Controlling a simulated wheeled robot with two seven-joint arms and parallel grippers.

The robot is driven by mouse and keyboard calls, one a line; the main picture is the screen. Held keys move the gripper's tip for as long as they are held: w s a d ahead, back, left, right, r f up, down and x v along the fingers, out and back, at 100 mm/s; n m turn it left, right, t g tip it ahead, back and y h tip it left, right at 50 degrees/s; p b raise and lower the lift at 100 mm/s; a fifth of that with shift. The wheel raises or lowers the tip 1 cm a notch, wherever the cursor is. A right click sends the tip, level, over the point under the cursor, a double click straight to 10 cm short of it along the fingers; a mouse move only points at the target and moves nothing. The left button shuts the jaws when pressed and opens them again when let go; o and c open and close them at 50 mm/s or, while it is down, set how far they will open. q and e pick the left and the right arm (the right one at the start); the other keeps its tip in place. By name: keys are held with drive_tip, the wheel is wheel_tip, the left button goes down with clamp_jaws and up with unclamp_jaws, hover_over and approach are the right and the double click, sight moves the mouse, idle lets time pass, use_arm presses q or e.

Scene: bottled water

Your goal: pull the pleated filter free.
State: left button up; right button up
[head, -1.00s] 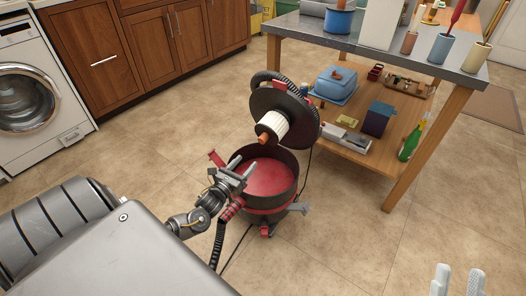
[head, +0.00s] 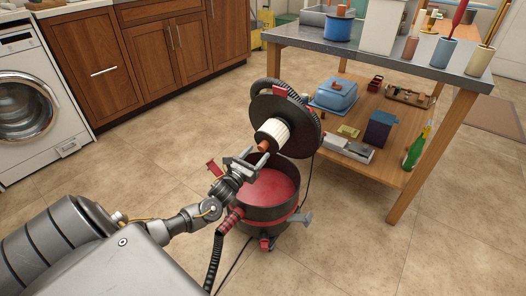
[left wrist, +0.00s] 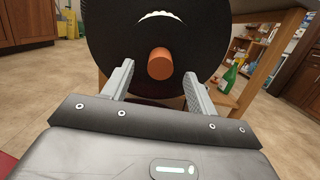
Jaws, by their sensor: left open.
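The white pleated filter (head: 273,131) sits on the underside of the vacuum's raised black lid (head: 305,132), with an orange knob (head: 263,146) on its near end. In the left wrist view the orange knob (left wrist: 160,64) is between my finger lines and beyond the tips; a black disc around it hides most of the filter, leaving a white pleated sliver at the top. My left gripper (head: 250,163) is open and empty, just short of the knob. It is above the rim of the red and black drum (head: 262,215). My right gripper is out of view.
A workbench (head: 395,62) stands to the right, its lower shelf holding a blue box (head: 335,95), a green bottle (head: 416,148) and other items. A ribbed hose (head: 216,258) runs beside the drum. A washing machine (head: 30,105) and cabinets are at the left. Open tiled floor lies between.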

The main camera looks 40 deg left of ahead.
use_arm(q)
drive_tip(key=shift+w+r, duration=0.25)
drive_tip(key=shift+w, duration=0.85)
drive_tip(key=shift+c, duration=0.4)
drive_tip(key=c, duration=1)
drive_tip(key=shift+c, duration=0.2)
drive_tip(key=shift+s, duration=0.1)
drive_tip(key=shift+s+f+p, duration=0.15)
drive_tip(key=shift+s+p, duration=0.35)
drive_tip(key=shift+s, duration=0.45)
drive_tip(key=shift+s+d+f+p, duration=0.1)
drive_tip(key=shift+s+f+p, duration=0.2)
drive_tip(key=shift+s, duration=0.45)
drive_tip(key=shift+s+f+p, duration=0.1)
drive_tip(key=shift+s+p, duration=0.3)
drive_tip(key=shift+s, duration=0.35)
